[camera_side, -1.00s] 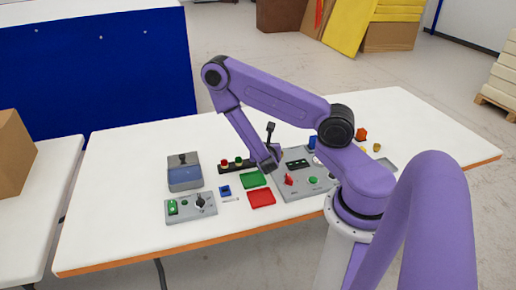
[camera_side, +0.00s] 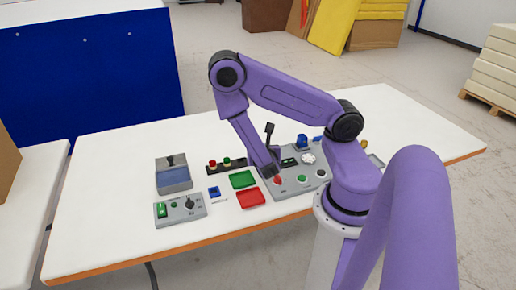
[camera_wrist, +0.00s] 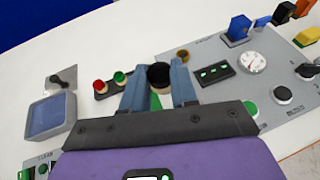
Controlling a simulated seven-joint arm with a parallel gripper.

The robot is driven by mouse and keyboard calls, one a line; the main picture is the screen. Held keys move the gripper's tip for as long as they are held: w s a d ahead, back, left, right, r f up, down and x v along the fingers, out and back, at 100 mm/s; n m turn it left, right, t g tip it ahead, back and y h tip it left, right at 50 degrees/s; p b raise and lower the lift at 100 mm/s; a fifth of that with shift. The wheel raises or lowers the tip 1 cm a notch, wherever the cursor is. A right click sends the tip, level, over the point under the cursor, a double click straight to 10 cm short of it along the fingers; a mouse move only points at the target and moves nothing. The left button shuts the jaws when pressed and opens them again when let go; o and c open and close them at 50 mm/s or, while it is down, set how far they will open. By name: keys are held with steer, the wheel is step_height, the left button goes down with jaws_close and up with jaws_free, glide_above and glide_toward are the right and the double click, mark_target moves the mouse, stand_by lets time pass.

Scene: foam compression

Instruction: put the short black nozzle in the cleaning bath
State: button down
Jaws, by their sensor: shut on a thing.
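My gripper (camera_wrist: 158,88) is shut on a black nozzle (camera_wrist: 160,74) with a dark round open end, seen between the two blue-grey fingers in the wrist view. In the side view my gripper (camera_side: 269,172) is over the left edge of the grey panel, by the green tray; the nozzle is not clear there. The cleaning bath (camera_side: 174,182) is a grey box with a bluish basin and a dark fitting at its back, well left of my gripper. It also shows at the left of the wrist view (camera_wrist: 50,116).
A black rack (camera_side: 232,166) with red and green pieces stands between bath and gripper. A green tray (camera_side: 242,180), a red tray (camera_side: 250,198) and a small blue item (camera_side: 214,191) are nearby. A grey control box (camera_side: 180,210) sits before the bath. The grey panel (camera_side: 305,182) carries knobs.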

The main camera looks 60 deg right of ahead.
steer(key=shift+s+a+r, duration=0.1)
steer(key=shift+s+a, duration=0.05)
steer(key=shift+s, duration=0.1)
steer(key=w+a+m+g+h, duration=0.1)
steer(key=w+a+m+g, duration=0.35)
steer(key=w+a, duration=1)
steer(key=shift+g+h, duration=0.3)
steer(key=shift+g, duration=0.05)
steer(key=w+f, duration=0.1)
steer(key=w, duration=0.2)
steer(key=w+d+f, duration=0.1)
steer(key=w, duration=0.2)
steer(key=w+f, duration=0.1)
steer(key=w, duration=0.2)
steer(key=shift+w+d+f, duration=0.2)
steer(key=shift+w, duration=0.2)
steer(key=w+f, duration=0.4)
steer(key=shift+d+f, duration=0.15)
steer(key=shift+f, duration=0.2)
steer(key=shift+w+f, duration=0.5)
steer(key=shift+f, duration=1.6)
steer(key=shift+f, duration=0.15)
